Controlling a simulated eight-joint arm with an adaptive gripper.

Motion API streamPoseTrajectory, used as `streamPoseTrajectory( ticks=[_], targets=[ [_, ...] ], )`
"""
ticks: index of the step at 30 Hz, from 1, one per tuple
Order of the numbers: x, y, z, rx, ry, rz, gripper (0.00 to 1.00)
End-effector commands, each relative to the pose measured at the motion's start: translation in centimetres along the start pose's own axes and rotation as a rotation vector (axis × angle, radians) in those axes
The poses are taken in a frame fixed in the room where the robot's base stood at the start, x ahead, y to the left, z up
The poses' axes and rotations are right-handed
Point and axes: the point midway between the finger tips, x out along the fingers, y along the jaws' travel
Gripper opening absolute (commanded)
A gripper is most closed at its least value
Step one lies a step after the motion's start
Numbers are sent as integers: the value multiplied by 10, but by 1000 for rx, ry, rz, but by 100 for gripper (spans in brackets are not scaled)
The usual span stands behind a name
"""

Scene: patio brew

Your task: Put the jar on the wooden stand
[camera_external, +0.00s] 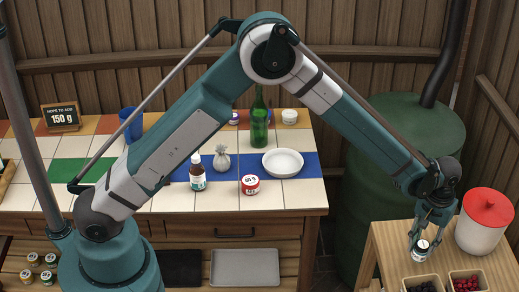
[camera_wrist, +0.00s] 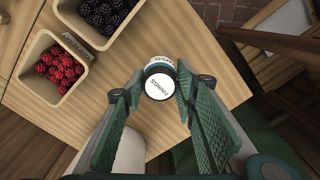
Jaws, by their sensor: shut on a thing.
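The jar (camera_external: 421,254) is small with a white lid, and in the wrist view its round lid (camera_wrist: 159,86) with dark print faces the camera. My gripper (camera_external: 424,238) points down and is shut on the jar; in the wrist view its fingers (camera_wrist: 158,90) are on both sides of it. The wooden stand (camera_external: 388,248) is the light-wood table at the right, and its top (camera_wrist: 155,40) lies under the jar in the wrist view. The jar is over the stand's top near one edge; I cannot tell whether its base touches the wood.
A box of dark berries (camera_wrist: 104,38) and a box of red berries (camera_wrist: 42,87) stand beside the jar. A white canister with a red lid (camera_external: 487,212) stands behind them. The tiled counter (camera_external: 295,195) at the left holds bottles, a bowl and a red-lidded jar.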

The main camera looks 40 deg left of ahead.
Motion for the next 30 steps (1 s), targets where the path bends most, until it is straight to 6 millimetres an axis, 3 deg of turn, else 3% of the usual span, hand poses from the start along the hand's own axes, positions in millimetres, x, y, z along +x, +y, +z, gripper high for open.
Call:
streamPoseTrajectory(
  ticks=[13,24,30],
  targets=[
    [6,0,0,0,0,0,15],
    [39,0,0,0,0,0,15],
    [41,0,0,0,0,0,15]
  ],
)
